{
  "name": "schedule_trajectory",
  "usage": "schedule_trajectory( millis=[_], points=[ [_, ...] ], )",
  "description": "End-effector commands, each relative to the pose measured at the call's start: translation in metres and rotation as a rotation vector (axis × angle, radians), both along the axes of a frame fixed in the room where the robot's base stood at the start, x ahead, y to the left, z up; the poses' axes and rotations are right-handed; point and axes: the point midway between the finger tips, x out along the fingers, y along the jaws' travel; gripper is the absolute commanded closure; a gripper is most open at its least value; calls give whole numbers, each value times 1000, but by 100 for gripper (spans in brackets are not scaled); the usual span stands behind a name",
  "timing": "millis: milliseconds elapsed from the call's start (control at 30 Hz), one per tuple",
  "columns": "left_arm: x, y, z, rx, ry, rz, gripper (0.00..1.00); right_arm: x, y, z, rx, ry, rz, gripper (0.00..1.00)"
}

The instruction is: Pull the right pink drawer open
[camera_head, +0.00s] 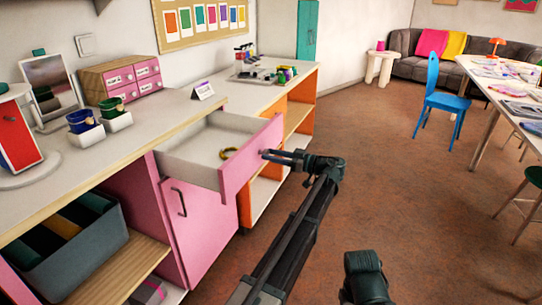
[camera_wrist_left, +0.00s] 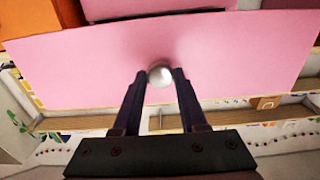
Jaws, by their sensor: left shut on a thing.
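My left gripper (camera_head: 270,154) is at the drawer's front. In the left wrist view the pink drawer front (camera_wrist_left: 230,60) fills the upper part, and a round silver knob (camera_wrist_left: 160,75) sits between the fingertips of my left gripper (camera_wrist_left: 160,82). The gripper is shut on the knob. In the head view the knob is hidden by the fingers. A dark part of my other arm shows at the bottom, but its gripper jaws are not visible.
A pink cabinet door (camera_head: 195,220) with a dark handle is below the drawer. An orange shelf unit (camera_head: 290,120) stands just beyond it. A grey bin (camera_head: 75,250) sits on the left shelf. The brown floor (camera_head: 400,190) to the right is clear up to the blue chair (camera_head: 442,95).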

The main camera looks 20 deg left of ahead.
Motion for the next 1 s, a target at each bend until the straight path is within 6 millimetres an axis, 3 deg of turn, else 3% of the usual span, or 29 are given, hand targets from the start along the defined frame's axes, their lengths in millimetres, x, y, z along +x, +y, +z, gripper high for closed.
schedule_trajectory(
  millis=[67,100,267,667,1000],
  points=[
    [0,0,0,0,0,0,100,0,0,0,0,0,0,46],
    [0,0,0,0,0,0,55,0,0,0,0,0,0,46],
    [0,0,0,0,0,0,28,0,0,0,0,0,0,46],
    [0,-8,0,0,0,-1,28,0,0,0,0,0,0,46],
    [-4,-78,0,0,0,-4,28,0,0,0,0,0,0,46]
  ],
)
